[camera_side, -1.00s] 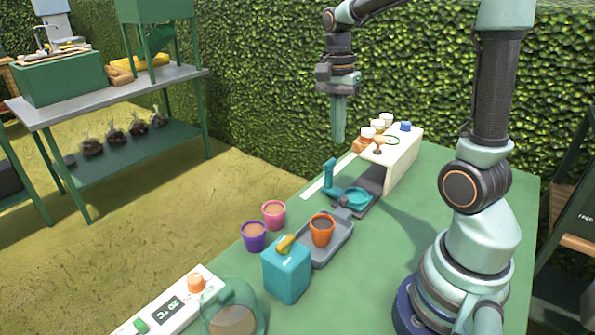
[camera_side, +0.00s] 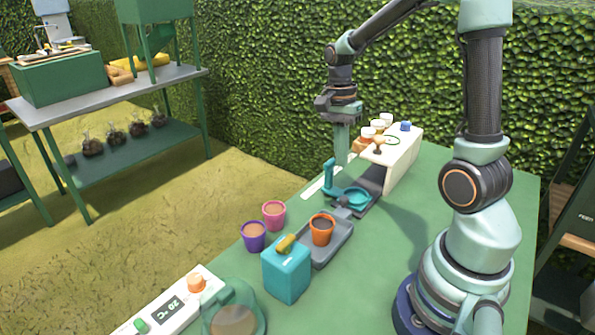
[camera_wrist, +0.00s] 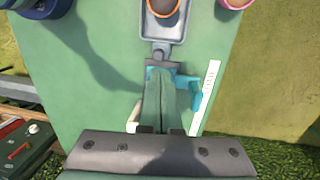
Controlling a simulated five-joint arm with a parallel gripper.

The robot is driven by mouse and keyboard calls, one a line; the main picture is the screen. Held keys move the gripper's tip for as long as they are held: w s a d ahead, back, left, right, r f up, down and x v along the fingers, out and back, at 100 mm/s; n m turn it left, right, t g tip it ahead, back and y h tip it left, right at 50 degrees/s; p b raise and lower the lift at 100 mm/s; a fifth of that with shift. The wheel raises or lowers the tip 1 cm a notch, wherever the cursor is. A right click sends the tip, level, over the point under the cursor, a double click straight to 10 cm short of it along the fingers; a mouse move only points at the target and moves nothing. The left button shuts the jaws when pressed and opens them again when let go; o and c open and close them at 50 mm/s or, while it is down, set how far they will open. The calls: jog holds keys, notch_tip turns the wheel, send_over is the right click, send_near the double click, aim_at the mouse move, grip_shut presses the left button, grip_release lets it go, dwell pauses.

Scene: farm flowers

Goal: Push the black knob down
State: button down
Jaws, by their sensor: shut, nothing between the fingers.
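My gripper (camera_side: 341,158) points straight down with its fingers shut and empty. In the side view its tips are close above the teal press with an upright lever (camera_side: 329,176) and a round teal dish (camera_side: 357,197). In the wrist view my gripper (camera_wrist: 160,80) overlaps this press and hides much of it; a teal part (camera_wrist: 187,90) shows at its right. I cannot make out a clearly black knob. A dark grey rounded piece (camera_side: 343,202) sits between the press and the grey tray (camera_side: 337,243); it also shows in the wrist view (camera_wrist: 161,49).
A cream box (camera_side: 402,160) with a blue button and white-capped bottles stands behind the press. An orange pot (camera_side: 321,230) sits in the tray. Pink (camera_side: 273,215) and purple (camera_side: 254,237) pots and a teal box (camera_side: 286,272) are nearer. Green table right of the press is clear.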

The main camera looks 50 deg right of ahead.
aim_at(343, 197)
jog(key=f, duration=0.5)
jog(key=s+f, duration=0.1)
jog(key=f, duration=0.2)
jog(key=shift+s+a+f, duration=0.1)
jog(key=shift+f, duration=0.1)
jog(key=shift+f, duration=0.95)
jog(key=shift+r, duration=0.1)
notch_tip(343, 197, up, 14)
jog(key=w, duration=0.2)
jog(key=shift+d, duration=0.2)
jog(key=shift+a+r, duration=0.1)
jog(key=shift+r, duration=0.05)
